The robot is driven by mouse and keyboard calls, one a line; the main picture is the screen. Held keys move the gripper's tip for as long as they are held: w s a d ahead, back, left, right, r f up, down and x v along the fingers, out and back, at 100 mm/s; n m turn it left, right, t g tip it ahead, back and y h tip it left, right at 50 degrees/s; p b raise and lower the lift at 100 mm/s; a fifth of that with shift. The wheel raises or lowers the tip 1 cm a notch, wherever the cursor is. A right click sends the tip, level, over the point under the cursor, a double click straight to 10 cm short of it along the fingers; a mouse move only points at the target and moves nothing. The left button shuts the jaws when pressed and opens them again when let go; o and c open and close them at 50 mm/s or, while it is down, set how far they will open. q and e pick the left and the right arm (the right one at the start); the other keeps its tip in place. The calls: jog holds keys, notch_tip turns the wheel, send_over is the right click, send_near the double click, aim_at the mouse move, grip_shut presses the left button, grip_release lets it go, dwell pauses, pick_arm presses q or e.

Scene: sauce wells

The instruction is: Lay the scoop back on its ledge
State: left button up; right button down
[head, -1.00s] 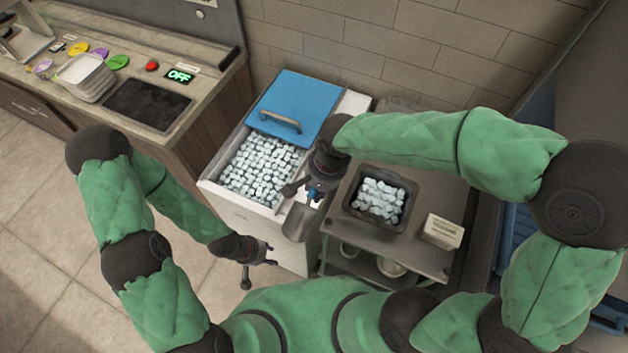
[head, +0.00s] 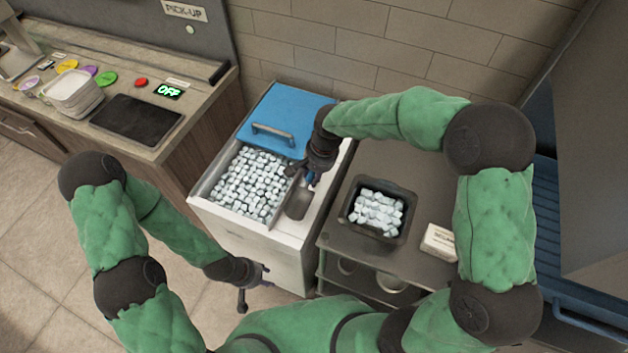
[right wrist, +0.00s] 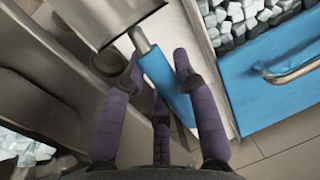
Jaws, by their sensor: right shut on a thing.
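The scoop has a grey metal bowl (head: 298,203) and a blue handle, which shows in the right wrist view (right wrist: 163,82). My right gripper (head: 308,180) is shut on the handle, its dark fingers on both sides of it. The scoop is over the white ledge (head: 314,222) along the right side of the ice bin. I cannot tell whether it touches the ledge. The bowl looks empty, but its inside is partly hidden. My left gripper (head: 256,288) hangs low in front of the bin, empty, its fingers apart.
The ice bin's blue lid (head: 285,118) is slid back, leaving ice cubes (head: 248,183) exposed. Right of the bin, a grey cart (head: 345,245) carries a black tub (head: 348,216) of ice and a small white box (head: 439,241). A counter (head: 170,145) stands at left.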

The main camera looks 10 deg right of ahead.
jog(key=shift+w+d+f+b, duration=0.1)
jog(key=shift+w+f+b, duration=0.2)
jog(key=shift+f, duration=0.7)
jog(key=shift+w+f+b, duration=0.15)
jog(key=shift+f+b, duration=0.1)
jog(key=shift+f, duration=0.7)
jog(key=shift+f, duration=0.2)
jog(key=c, duration=1)
grip_release()
jog(key=shift+o, duration=0.2)
jog(key=shift+r, duration=0.5)
notch_tip(320, 180, up, 11)
jog(key=s+d+p, duration=0.1)
jog(key=d+p, duration=0.1)
jog(key=p, duration=0.1)
